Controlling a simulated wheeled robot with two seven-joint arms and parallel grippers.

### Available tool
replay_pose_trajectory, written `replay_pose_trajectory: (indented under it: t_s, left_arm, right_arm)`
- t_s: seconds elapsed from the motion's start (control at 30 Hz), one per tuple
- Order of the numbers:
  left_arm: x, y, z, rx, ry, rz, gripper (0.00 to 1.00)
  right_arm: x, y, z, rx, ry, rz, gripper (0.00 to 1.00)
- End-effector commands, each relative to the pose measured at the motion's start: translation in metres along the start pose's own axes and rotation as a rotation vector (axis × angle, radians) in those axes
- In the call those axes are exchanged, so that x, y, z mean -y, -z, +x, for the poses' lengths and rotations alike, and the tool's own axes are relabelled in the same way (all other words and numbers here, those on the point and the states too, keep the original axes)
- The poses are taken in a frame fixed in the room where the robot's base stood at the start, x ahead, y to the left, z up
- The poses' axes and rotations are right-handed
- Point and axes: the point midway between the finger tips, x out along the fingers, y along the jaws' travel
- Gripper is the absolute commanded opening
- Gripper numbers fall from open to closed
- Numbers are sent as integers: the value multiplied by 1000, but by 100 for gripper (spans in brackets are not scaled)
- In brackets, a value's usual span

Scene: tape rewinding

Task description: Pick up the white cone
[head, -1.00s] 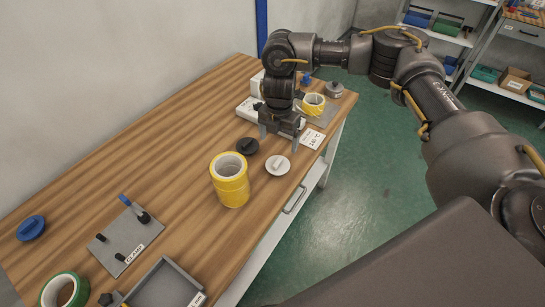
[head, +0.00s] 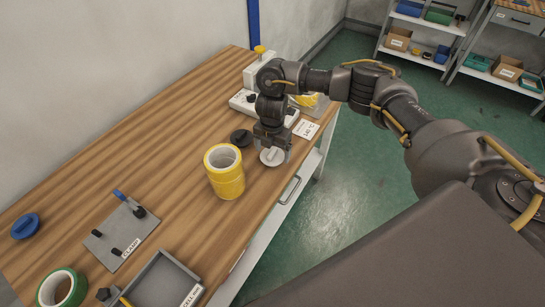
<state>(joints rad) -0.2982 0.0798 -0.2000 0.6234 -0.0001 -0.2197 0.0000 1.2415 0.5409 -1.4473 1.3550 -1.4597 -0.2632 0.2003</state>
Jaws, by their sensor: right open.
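The white cone (head: 271,158) is a round white disc with a raised grip, lying on the wooden table near its right edge. My right gripper (head: 273,150) is directly over it, pointing down, with its open fingers on either side of the cone's grip. The gripper hides the upper part of the cone, and I cannot tell whether the fingers touch it. My left gripper is out of view.
A stack of yellow tape rolls (head: 229,184) stands close to the left of the white cone. A black cone (head: 241,137) lies just behind it. A white machine (head: 246,101) stands behind my gripper.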

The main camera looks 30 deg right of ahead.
Motion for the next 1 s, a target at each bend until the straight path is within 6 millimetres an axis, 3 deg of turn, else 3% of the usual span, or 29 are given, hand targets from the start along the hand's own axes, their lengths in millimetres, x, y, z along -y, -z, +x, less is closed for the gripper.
replay_pose_trajectory:
  t_s: [0.1,0.37,0.63,1.0]
  left_arm:
    - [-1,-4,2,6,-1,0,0]
    - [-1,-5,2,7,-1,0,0]
    - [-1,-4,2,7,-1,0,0]
    - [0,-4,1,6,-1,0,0]
  right_arm:
    - [0,0,10,-1,1,0,88]
    - [0,0,11,0,0,0,87]
    - [0,0,11,0,0,0,54]
    - [0,0,3,1,-2,-1,53]
